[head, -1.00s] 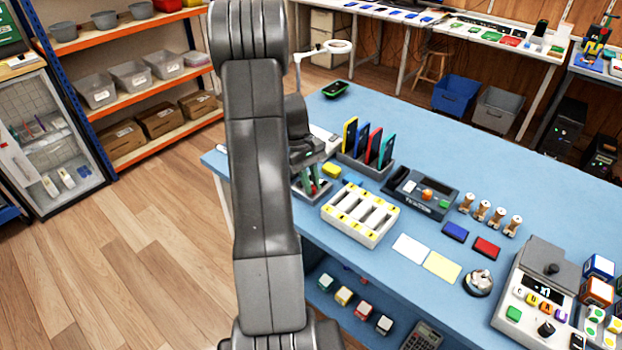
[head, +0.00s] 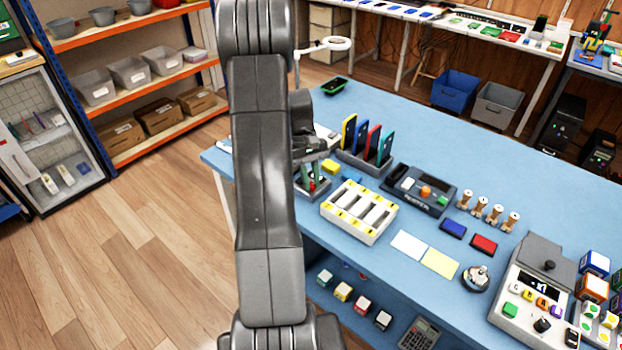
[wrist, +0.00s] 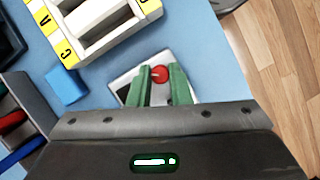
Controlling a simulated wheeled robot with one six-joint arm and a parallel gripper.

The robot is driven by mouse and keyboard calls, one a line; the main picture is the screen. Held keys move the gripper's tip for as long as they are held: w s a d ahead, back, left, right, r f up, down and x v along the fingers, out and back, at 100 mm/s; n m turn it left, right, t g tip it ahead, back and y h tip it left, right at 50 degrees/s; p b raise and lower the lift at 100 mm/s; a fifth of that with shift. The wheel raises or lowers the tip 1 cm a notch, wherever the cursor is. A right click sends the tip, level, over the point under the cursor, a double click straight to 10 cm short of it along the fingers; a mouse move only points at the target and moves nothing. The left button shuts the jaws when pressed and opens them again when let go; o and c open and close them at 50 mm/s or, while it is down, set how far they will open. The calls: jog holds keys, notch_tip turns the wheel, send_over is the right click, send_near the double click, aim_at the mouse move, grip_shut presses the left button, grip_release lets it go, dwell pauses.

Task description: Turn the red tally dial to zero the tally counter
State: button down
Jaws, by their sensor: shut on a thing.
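The red tally dial (wrist: 159,73) shows in the wrist view between the green fingertips of my gripper (wrist: 158,84). It sits on a small pale panel (wrist: 124,88) on the blue table. My gripper points down at the dial with its fingers closed on it. In the head view my gripper (head: 314,184) is at the table's left end, partly hidden by my arm, and the dial is barely visible there. The counter's reading cannot be made out.
A white slotted tray with yellow labels (head: 345,225) stands close to the right of my gripper. A rack of upright phones (head: 362,163) stands behind it. A small yellow block (head: 334,167) lies nearby; in the wrist view, a blue block (wrist: 66,86) lies beside the tray.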

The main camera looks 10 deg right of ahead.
jog(key=c, duration=1.3)
grip_release()
jog(key=shift+c, duration=0.2)
jog(key=v, duration=1.4)
jog(key=shift+f, duration=0.1)
jog(key=x, duration=1.3)
jog(key=shift+s+f, duration=0.2)
jog(key=shift+f, duration=0.15)
jog(key=shift+r, duration=0.1)
